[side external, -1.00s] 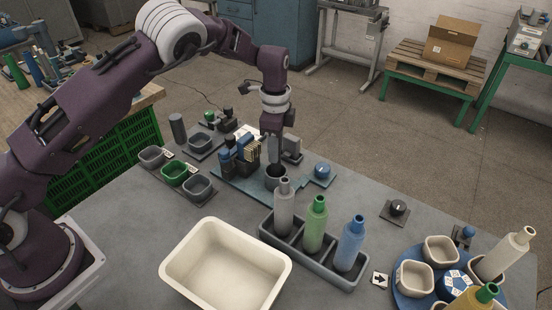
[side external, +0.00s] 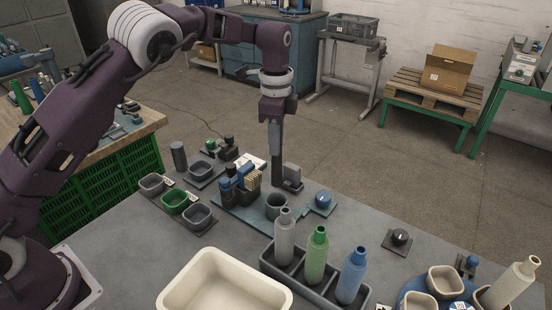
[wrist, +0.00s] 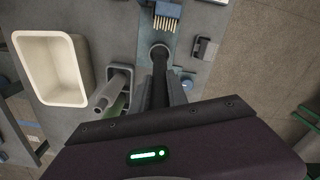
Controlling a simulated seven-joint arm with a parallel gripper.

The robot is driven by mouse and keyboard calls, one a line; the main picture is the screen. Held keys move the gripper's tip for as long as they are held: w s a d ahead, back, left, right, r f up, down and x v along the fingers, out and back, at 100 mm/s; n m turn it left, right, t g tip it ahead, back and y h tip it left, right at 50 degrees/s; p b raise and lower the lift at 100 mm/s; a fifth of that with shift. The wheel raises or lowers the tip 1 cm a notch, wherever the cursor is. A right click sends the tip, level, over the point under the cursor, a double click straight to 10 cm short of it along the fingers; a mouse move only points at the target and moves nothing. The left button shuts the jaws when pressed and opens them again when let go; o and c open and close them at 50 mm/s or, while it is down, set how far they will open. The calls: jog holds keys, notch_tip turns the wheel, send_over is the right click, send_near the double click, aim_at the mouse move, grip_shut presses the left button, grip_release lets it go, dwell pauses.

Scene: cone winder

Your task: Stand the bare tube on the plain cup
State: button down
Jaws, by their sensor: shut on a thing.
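My gripper (side external: 277,125) points down above the blue base plate, shut on a slim dark grey tube (side external: 277,168). The tube hangs upright, its lower end above and apart from the round grey cup (side external: 277,205) in the side view.
A grey rack (side external: 312,289) with grey, green and blue bottle-shaped pieces stands in front of the cup. A cream bin (side external: 222,290) is front left. Small grey and green bowls (side external: 175,202) lie left.

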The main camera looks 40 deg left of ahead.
jog(key=shift+r, duration=2.65)
